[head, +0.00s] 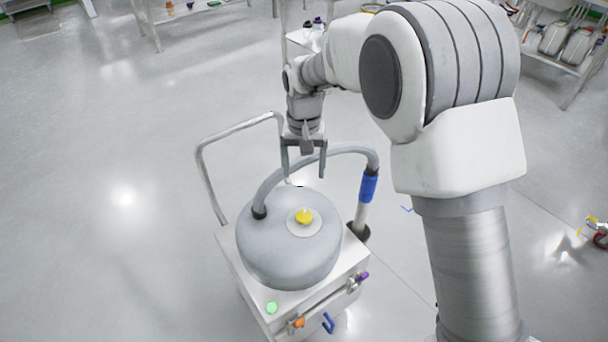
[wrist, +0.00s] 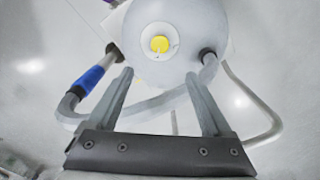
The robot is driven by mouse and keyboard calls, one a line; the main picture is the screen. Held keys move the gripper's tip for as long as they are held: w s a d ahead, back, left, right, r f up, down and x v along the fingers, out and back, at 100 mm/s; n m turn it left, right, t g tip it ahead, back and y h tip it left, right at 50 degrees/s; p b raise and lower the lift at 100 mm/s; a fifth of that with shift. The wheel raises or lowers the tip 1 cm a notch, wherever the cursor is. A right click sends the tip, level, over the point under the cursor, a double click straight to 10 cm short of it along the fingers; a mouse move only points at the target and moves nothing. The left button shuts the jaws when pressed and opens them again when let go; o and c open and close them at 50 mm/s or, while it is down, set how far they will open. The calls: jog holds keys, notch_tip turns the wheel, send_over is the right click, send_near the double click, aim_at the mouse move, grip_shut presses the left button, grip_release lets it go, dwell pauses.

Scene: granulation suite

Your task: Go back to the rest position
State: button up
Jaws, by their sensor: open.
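My gripper (head: 304,172) is open and empty, pointing down above the back of a wheeled unit with a round grey tank (head: 275,255). In the head view its fingers overlap the grey hose (head: 325,152) that arches from the tank to a blue-sleeved tube; I cannot tell whether they touch it. In the wrist view both fingers (wrist: 160,98) are spread apart, with the hose (wrist: 150,106) passing across behind them and nothing held. My arm reaches out from the right of the head view.
The tank has a yellow knob (head: 304,216). The unit's white base (head: 240,262) carries a green button (head: 271,308) and a metal push handle (head: 205,165). Shelving with containers (head: 575,50) stands at the upper right, and a bench (head: 190,12) at the back. The floor at left is clear.

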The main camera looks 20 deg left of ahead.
jog(key=shift+r, duration=0.1)
dwell(0.4)
jog(key=s+d+r+m+t+y, duration=0.1)
jog(key=d+r, duration=0.7)
jog(key=d, duration=0.2)
jog(key=s+d+r+m+t, duration=0.1)
jog(key=s+d+r, duration=0.1)
jog(key=d+r, duration=0.8)
jog(key=s+d+r+m+t+h, duration=0.15)
jog(key=s+d+t, duration=0.25)
jog(key=s+d, duration=1.15)
notch_tip(320, 180, up, 12)
jog(key=p, duration=1.2)
jog(key=shift+w+d+f+m, duration=0.15)
jog(key=shift+d+f+m, duration=0.1)
jog(key=shift+d+m, duration=0.15)
